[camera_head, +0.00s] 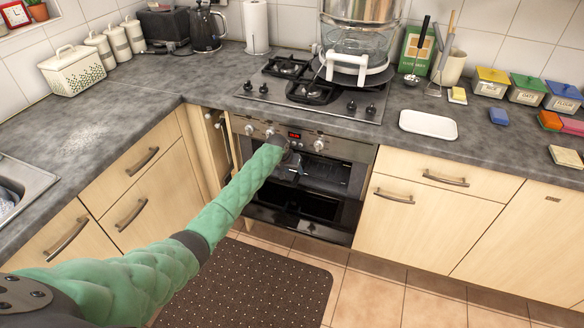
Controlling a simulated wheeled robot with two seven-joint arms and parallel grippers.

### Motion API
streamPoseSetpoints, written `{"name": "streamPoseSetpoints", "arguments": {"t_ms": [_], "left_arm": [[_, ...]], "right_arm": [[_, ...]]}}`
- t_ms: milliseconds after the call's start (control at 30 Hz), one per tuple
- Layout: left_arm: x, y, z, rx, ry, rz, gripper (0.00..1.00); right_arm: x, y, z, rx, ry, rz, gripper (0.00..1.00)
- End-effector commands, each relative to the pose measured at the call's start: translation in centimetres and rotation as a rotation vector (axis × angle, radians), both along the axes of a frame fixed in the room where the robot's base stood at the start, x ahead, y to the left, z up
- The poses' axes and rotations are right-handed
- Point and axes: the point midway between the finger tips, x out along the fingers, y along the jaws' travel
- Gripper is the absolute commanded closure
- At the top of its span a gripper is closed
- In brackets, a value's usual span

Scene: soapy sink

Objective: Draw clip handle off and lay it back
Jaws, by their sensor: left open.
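No clip handle can be made out for certain. My left arm, in a green quilted sleeve, reaches from the lower left to the oven front. My left gripper (290,162) is dark and small there, just below the control knobs, and it is open. Whether it touches anything is too small to tell. The oven (320,211) shows dark glass and a dark opening, with a greyish shape close to the gripper. A large steamer pot (357,40) on the hob has a white curved handle-like part (358,69) at its front. My right gripper is out of view.
The hob (300,98) lies above the oven. A white tray (428,125) and a blue block (499,116) lie on the right counter. Canisters (527,88) stand behind them. The left counter is mostly bare, with white powder (85,146). A dotted mat (245,285) covers the floor.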

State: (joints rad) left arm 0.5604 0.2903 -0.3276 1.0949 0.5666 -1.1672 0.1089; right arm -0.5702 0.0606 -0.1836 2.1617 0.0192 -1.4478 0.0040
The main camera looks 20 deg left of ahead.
Motion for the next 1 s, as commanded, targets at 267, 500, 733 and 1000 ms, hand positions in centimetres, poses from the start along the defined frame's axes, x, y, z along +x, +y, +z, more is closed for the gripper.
{"name": "streamPoseSetpoints", "arguments": {"t_ms": [267,500,733,1000], "left_arm": [[1.4,-0.7,-3.2,0.000,0.000,0.001,0.52],[2.0,-1.0,-4.6,0.000,-0.001,-0.001,0.52],[2.0,-1.1,-4.8,0.000,0.000,-0.001,0.52],[2.0,-1.0,-4.8,0.000,0.000,-0.001,0.86]], "right_arm": [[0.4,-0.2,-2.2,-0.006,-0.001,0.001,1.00],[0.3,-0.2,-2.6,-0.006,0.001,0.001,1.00],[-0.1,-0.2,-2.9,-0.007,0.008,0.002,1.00],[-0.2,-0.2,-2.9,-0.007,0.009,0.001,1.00]]}}
